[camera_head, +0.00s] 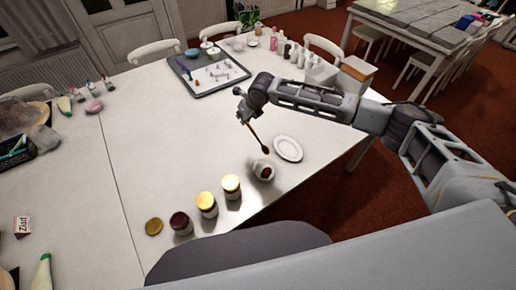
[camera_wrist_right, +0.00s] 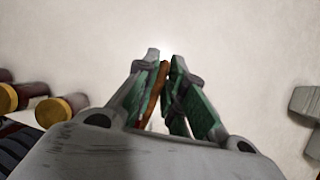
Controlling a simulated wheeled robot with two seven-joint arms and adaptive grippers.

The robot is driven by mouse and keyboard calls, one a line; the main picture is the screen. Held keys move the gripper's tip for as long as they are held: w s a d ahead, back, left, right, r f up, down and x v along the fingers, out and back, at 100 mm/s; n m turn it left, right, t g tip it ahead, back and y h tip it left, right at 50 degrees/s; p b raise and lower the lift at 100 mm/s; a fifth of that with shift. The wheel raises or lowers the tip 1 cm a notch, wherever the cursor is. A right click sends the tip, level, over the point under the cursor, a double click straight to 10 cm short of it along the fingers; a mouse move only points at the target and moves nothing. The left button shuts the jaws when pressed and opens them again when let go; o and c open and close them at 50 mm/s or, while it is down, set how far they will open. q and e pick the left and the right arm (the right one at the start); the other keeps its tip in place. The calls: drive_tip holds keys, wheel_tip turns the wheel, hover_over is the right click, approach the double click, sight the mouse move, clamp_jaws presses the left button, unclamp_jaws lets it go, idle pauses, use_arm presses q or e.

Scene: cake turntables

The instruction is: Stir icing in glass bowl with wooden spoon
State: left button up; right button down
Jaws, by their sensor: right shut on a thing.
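My right gripper (camera_head: 243,108) is shut on the wooden spoon (camera_head: 256,136) and holds it above the table, its brown bowl end slanting down. In the right wrist view, the spoon's handle (camera_wrist_right: 153,92) stands between the fingers of the right gripper (camera_wrist_right: 164,65). A small round glass bowl (camera_head: 263,173) with dark red contents sits near the table's front edge. The spoon's tip shows just above the bowl in the picture; I cannot tell whether it touches it. My left gripper is not in view.
A white oval plate (camera_head: 288,148) lies just right of the bowl. Several lidded jars (camera_head: 207,205) stand in a row to its left. A dark-rimmed tray (camera_head: 210,73) and small bottles (camera_head: 280,45) are at the back. The white tabletop (camera_head: 160,135) is clear in the middle.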

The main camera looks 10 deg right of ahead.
drive_tip(key=shift+f, duration=0.1)
drive_tip(key=shift+s+f+m+t, duration=1.8)
drive_tip(key=shift+s+f+t, duration=0.05)
drive_tip(key=shift+s+t, duration=0.35)
drive_tip(key=s+d+r+m+t+h, duration=0.3)
drive_tip(key=s+d+r+m+h, duration=0.1)
drive_tip(key=d+m+h, duration=0.1)
drive_tip(key=shift+s+d+r+t+h, duration=0.4)
drive_tip(key=shift+d+h, duration=0.2)
drive_tip(key=shift+d, duration=0.55)
drive_tip(key=shift+f, duration=0.3)
wheel_tip(320, 180, down, 8)
